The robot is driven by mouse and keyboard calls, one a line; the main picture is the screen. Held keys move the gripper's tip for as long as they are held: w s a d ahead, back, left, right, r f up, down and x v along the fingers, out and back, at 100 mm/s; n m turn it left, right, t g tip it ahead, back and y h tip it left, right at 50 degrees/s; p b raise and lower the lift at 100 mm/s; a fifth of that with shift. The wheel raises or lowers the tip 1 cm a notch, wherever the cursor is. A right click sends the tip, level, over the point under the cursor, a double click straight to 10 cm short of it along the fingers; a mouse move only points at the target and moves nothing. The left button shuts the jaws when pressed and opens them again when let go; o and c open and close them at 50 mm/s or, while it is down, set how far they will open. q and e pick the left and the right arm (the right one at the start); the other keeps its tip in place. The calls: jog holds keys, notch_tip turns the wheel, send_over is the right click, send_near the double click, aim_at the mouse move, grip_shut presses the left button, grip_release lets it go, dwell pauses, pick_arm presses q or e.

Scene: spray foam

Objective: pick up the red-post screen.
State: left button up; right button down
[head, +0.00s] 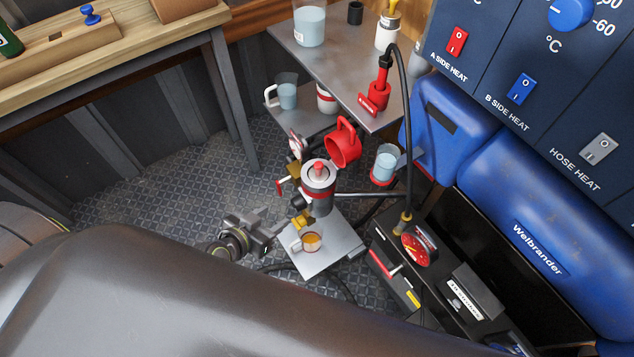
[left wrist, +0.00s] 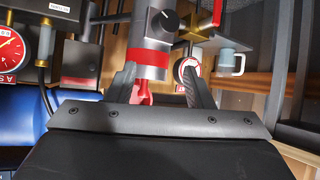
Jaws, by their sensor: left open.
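A red post (head: 319,168) sticks up from the top of a grey cylinder with a red band (head: 318,198); I take it as the screen's post, and any mesh is hidden inside. In the left wrist view, which looks upside down, the red post (left wrist: 146,98) hangs below the banded cylinder (left wrist: 150,65). My left gripper (head: 272,222) is open and empty, left of the cylinder and apparently apart from it. In the left wrist view its two fingers (left wrist: 160,80) appear on either side of the post. My right gripper is not seen.
A red mug (head: 343,143) and white gauge (head: 297,143) stand close to the cylinder. A small cup (head: 311,242) sits on a grey plate (head: 325,262) below. A dark unit with a red gauge (head: 419,246) is at right. Open floor (head: 170,190) lies left.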

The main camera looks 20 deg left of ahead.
pick_arm(q)
notch_tip(320, 180, up, 8)
jog(key=d+m+t+h, duration=0.1)
jog(key=t, duration=0.1)
jog(key=p, duration=0.1)
send_near(315, 168)
jog(key=x, duration=0.5)
jog(key=shift+d, duration=0.25)
jog(key=shift+w+d+f, duration=0.1)
jog(key=shift+w+f, duration=0.05)
jog(key=shift+w, duration=0.2)
jog(key=shift+w+d+p, duration=0.15)
jog(key=shift+w+p, duration=0.2)
jog(key=shift+w, duration=0.15)
jog(key=shift+x, duration=2.15)
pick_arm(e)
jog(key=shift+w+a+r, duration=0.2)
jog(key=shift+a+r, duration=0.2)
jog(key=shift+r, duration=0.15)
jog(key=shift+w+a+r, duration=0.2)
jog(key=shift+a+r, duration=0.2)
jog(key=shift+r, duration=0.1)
pick_arm(q)
jog(key=shift+c, duration=0.4)
grip_shut()
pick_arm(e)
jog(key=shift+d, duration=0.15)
